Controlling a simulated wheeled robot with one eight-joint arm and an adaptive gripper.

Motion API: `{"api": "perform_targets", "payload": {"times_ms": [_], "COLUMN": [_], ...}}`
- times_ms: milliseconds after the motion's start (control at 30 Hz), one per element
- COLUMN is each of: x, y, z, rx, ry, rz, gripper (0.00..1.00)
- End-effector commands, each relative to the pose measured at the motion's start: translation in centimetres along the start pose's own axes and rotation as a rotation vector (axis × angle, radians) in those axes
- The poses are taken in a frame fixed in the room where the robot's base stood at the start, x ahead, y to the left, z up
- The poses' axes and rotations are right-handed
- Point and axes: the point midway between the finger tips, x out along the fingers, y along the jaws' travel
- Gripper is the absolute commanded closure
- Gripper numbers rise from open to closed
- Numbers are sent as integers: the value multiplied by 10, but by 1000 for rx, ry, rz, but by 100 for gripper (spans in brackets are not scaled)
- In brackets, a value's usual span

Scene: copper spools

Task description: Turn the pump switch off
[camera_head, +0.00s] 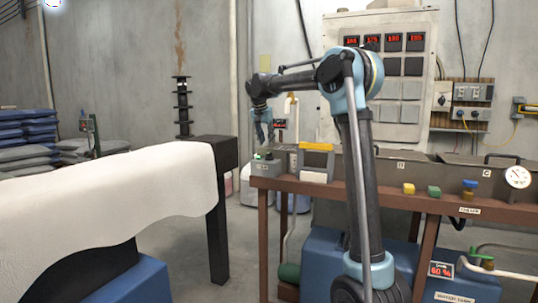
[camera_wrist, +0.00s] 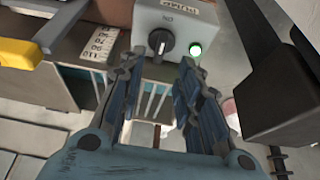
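The pump switch (camera_wrist: 160,42) is a black rotary knob on a grey box (camera_wrist: 185,18) in the wrist view. The knob's pale mark runs roughly up and down in the picture, below an upside-down ON label. A green lamp (camera_wrist: 196,50) glows beside it. In the head view the small grey box (camera_head: 265,166) sits at the left end of the brown bench. My gripper (camera_wrist: 157,75) is open and empty, its two fingers apart, with the knob showing beyond and between the tips. In the head view my gripper (camera_head: 264,135) hangs above the box, apart from it.
A grey box with a yellow top (camera_head: 316,160) stands right of the switch box; its yellow part (camera_wrist: 18,52) shows at left in the wrist view. A white-draped table (camera_head: 110,190) is at left. A panel with red displays (camera_head: 385,80) stands behind the bench (camera_head: 400,200).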

Motion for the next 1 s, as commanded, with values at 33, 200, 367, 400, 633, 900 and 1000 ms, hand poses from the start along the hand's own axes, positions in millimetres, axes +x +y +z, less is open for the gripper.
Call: {"api": "perform_targets", "payload": {"times_ms": [33, 200, 367, 400, 633, 900, 1000], "x": [10, 38, 59, 63, 73, 74, 74], "y": [0, 0, 0, 0, 0, 0, 0], "z": [0, 0, 0, 0, 0, 0, 0], "rx": [1, 0, 0, 0, 0, 0, 0], "ry": [0, 0, 0, 0, 0, 0, 0], "rz": [0, 0, 0, 0, 0, 0, 0], "gripper": [68, 68, 68, 68, 68, 75, 98]}}
